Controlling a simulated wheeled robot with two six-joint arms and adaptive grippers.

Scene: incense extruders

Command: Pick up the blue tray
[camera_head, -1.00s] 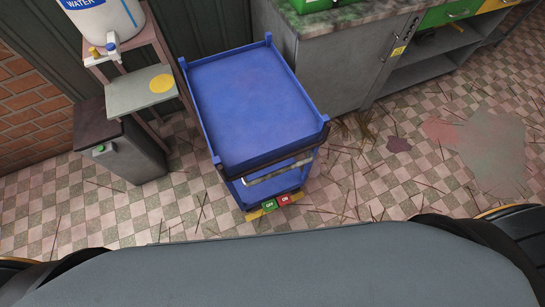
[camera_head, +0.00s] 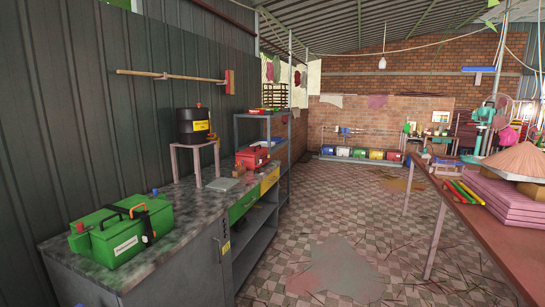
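Neither of my grippers is in view. No thing in the head view shows clearly as the blue tray.
A long table (camera_head: 490,232) bears pink stacks (camera_head: 500,200). The checkered floor (camera_head: 340,225) between is mostly open, with scattered sticks.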

